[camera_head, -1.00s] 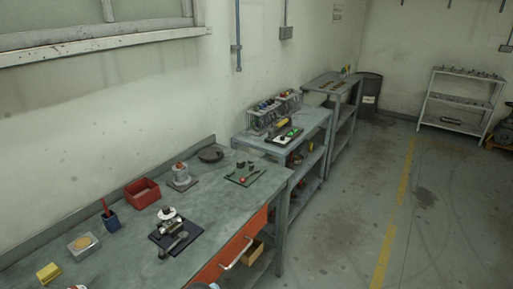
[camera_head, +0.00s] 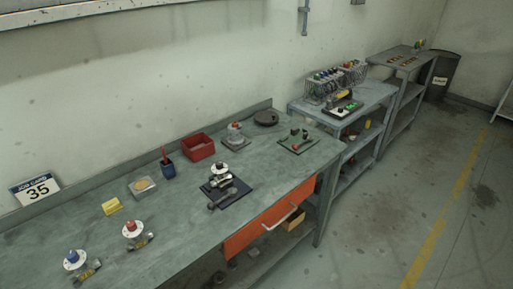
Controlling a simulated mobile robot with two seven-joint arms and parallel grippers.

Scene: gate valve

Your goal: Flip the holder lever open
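A metal valve holder (camera_head: 221,178) with a round pale top stands on a black base plate (camera_head: 240,188) on the workbench. A dark grey lever-like part (camera_head: 222,199) lies low along its front side. At this size I cannot tell how the lever is hinged or whether it is open. Neither of my grippers is in view.
The grey workbench (camera_head: 80,222) also carries a valve with a red top (camera_head: 132,228), one with a blue top (camera_head: 75,258), a yellow block (camera_head: 111,206), a red bin (camera_head: 198,147) and a blue cup (camera_head: 168,169). An orange drawer (camera_head: 270,216) sits below the front edge.

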